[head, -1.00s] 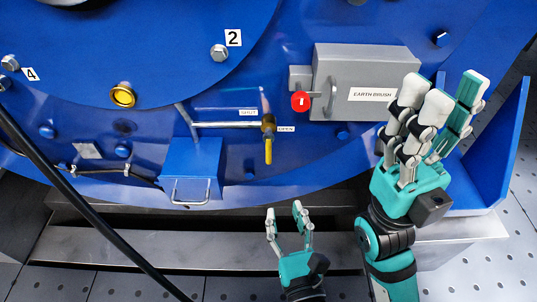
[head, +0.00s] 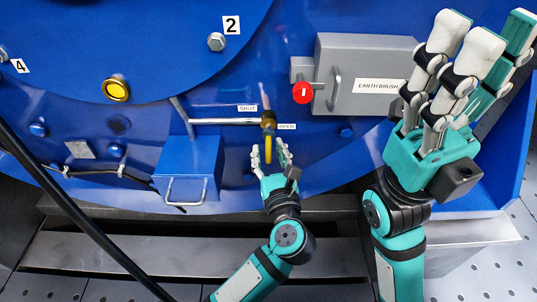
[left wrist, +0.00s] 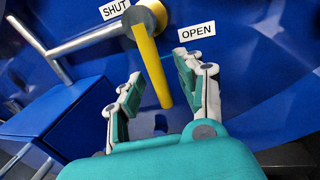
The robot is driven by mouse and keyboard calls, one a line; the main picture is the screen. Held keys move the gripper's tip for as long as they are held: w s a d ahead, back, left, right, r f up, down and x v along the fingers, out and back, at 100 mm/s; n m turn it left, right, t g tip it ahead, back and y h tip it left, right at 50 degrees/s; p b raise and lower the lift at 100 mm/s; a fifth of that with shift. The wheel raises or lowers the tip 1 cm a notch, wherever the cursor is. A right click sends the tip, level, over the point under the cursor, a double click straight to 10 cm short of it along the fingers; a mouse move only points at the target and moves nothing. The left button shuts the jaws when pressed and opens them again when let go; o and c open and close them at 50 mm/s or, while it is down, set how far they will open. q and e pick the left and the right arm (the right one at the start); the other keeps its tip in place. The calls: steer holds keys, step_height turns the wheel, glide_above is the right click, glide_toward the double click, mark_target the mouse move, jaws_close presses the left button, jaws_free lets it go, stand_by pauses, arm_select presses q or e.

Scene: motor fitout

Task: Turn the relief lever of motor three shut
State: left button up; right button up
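The yellow relief lever (head: 268,148) hangs downward from its brass-coloured valve at the end of a silver pipe. The SHUT label (head: 247,108) is to the upper left of the pivot and the OPEN label (head: 287,126) to its right. My left gripper (head: 270,151) is open below the valve, with its fingers either side of the lever. In the left wrist view, the lever (left wrist: 152,65) runs down between the spread fingers (left wrist: 161,70), with gaps visible on both sides. My right gripper (head: 481,38) is raised at the right, open and empty.
A grey EARTH BRUSH box (head: 356,62) with a red knob (head: 302,93) is right of the valve. A blue box (head: 187,168) with a metal handle is to its left. A black cable (head: 75,205) crosses the lower left. Metal steps lie below.

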arm_select(q)
steer(key=shift+w, duration=0.25)
jaws_close()
stand_by(0.5)
